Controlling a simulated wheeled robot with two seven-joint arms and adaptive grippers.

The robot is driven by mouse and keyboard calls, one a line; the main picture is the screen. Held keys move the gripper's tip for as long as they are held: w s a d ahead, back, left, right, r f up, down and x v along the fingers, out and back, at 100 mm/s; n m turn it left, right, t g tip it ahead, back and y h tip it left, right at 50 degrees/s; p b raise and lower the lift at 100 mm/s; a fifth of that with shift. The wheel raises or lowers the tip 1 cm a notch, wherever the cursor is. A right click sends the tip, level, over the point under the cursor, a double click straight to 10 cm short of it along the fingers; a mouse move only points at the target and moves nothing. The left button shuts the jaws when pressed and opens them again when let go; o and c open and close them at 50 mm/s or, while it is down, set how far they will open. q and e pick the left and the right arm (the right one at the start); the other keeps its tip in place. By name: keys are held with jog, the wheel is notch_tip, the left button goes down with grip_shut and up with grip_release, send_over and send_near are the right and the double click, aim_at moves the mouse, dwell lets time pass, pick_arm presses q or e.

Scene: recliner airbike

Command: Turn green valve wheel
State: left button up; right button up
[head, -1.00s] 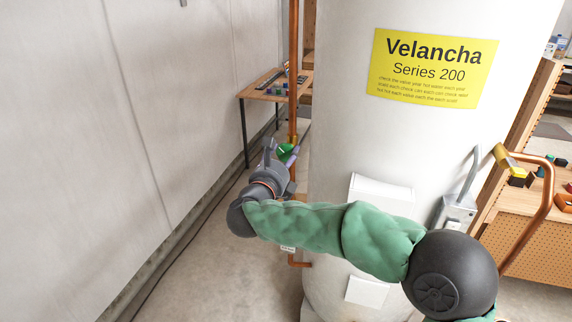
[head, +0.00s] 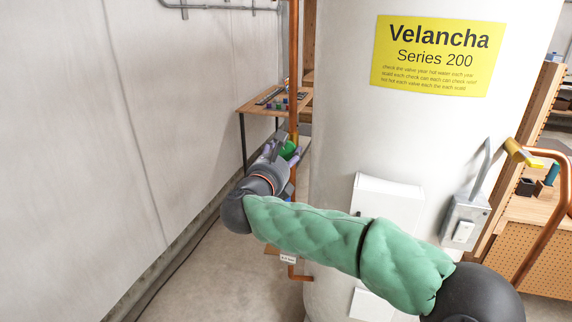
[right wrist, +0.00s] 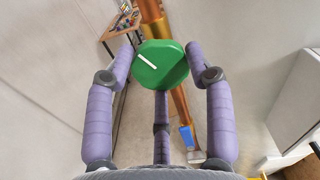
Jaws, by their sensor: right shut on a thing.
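The green valve wheel (head: 288,149) sits on a vertical copper pipe (head: 293,60) left of the white tank. In the right wrist view the wheel (right wrist: 160,66) is a green knob with a white line slanting across its face. My right gripper (head: 284,150) is shut on the wheel. In the right wrist view its purple fingers (right wrist: 160,68) stand at the left and right edges of the wheel, with a third finger below. In the head view the gripper hides part of the wheel. My left gripper does not show.
A large white tank (head: 345,120) with a yellow sign (head: 430,56) stands right of the pipe. A concrete wall (head: 80,130) runs along the left. A small wooden table (head: 262,106) stands behind the pipe. A wooden workbench (head: 535,210) is at the right.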

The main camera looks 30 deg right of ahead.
jog(key=shift+f, duration=0.25)
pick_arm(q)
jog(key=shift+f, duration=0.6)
pick_arm(e)
jog(key=shift+r+m, duration=0.15)
jog(key=shift+m, duration=0.15)
jog(key=m+b, duration=0.2)
jog(key=b, duration=0.3)
jog(key=shift+f, duration=0.2)
jog(key=shift+r+m+p, duration=0.2)
jog(key=shift+m+p, duration=0.1)
jog(key=shift+m, duration=0.2)
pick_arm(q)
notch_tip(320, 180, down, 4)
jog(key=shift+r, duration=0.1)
